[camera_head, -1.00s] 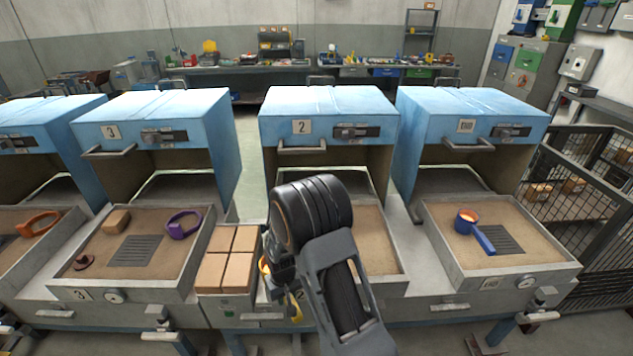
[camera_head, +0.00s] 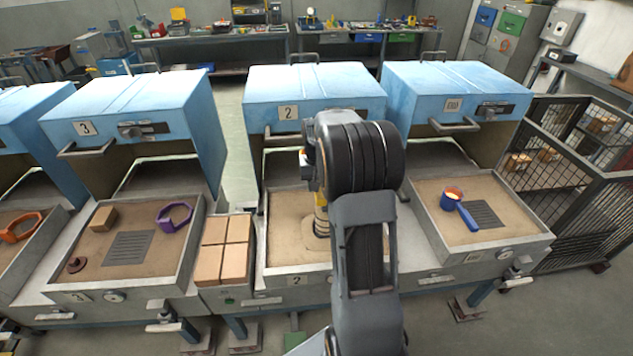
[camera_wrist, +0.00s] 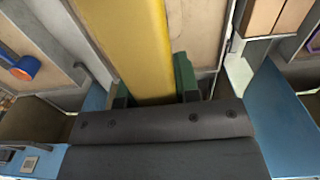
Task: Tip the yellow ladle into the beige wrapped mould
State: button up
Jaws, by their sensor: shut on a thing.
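My gripper's green-tipped fingers (camera_wrist: 155,85) are shut on the broad yellow handle of the ladle (camera_wrist: 143,45) in the wrist view. In the head view my arm hides most of the gripper and the ladle; a bit of yellow (camera_head: 317,186) shows left of the arm. Below it a beige, dark-banded upright piece, seemingly the wrapped mould (camera_head: 320,226), stands on the sand of tray 2. The ladle's bowl is not clearly seen, so I cannot tell its tilt or its contents.
A blue-handled ladle with an orange cup (camera_head: 452,197) lies in the right tray. Beige bricks (camera_head: 224,250) sit left of tray 2. The left tray holds a purple ring tool (camera_head: 175,215) and a brick (camera_head: 103,219). The blue furnace 2 (camera_head: 315,90) stands behind my arm.

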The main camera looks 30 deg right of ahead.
jog(key=f+b, duration=0.1)
jog(key=f+y+b, duration=0.1)
jog(key=b, duration=0.1)
jog(key=f+t+y+b, duration=0.1)
jog(key=f, duration=0.1)
jog(key=shift+w+a+f, duration=0.1)
jog(key=shift+a, duration=0.15)
dwell(0.7)
jog(key=t+y+b, duration=0.1)
jog(key=y+b, duration=0.1)
jog(key=y, duration=0.1)
jog(key=t+y+b, duration=0.1)
jog(key=y+b, duration=0.1)
jog(key=shift+w+a+t, duration=0.1)
jog(key=shift+a+t, duration=0.2)
jog(key=shift+a, duration=0.05)
jog(key=shift+r+y, duration=0.2)
jog(key=shift+y, duration=0.1)
jog(key=shift+t+y+b, duration=0.4)
jog(key=shift+y+b, duration=0.3)
jog(key=shift+b, duration=0.35)
dwell(1.3)
jog(key=shift+d+r+t+y+b, duration=0.15)
jog(key=shift+r+t+y+b, duration=0.2)
jog(key=shift+t+y+b, duration=0.6)
dwell(2.1)
